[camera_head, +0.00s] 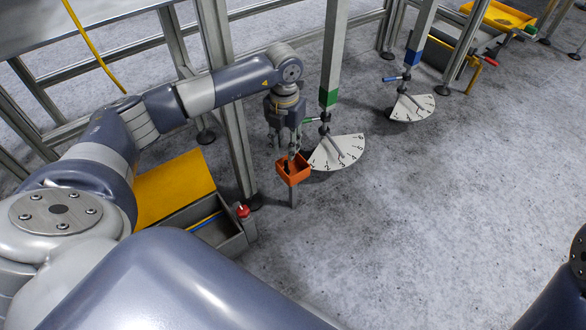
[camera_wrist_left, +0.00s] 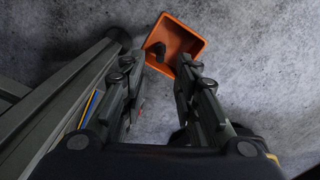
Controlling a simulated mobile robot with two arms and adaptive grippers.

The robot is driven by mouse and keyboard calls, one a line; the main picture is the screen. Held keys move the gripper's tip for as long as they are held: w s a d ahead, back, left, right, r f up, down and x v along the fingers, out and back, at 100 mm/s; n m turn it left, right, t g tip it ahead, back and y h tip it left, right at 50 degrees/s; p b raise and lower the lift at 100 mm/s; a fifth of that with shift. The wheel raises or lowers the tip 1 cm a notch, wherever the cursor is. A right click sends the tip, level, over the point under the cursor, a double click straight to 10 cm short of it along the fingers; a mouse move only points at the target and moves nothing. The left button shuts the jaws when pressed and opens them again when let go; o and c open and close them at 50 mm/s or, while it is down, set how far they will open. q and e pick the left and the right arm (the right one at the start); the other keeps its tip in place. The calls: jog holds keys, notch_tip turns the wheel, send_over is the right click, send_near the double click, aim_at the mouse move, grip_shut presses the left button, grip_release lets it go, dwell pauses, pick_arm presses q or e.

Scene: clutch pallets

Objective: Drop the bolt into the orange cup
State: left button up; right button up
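The orange cup (camera_head: 293,178) is a small square box on a thin grey post, low beside the frame leg. It also shows at the top of the left wrist view (camera_wrist_left: 188,38). A small dark piece (camera_wrist_left: 157,50), which looks like the bolt, shows inside the cup against its left wall. My left gripper (camera_head: 288,152) points down just above the cup. In the left wrist view its two fingers (camera_wrist_left: 157,68) stand apart with nothing clearly held between them. My right gripper is not in view.
A white numbered dial (camera_head: 338,152) with a green-banded post (camera_head: 331,80) stands close right of the cup. A grey bin (camera_head: 218,228) with a red knob (camera_head: 242,210) and a yellow panel (camera_head: 175,188) lie to the left. Floor at the right is free.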

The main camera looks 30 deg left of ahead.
pick_arm(q)
notch_tip(320, 180, up, 11)
jog(key=shift+r, duration=0.15)
dwell(0.5)
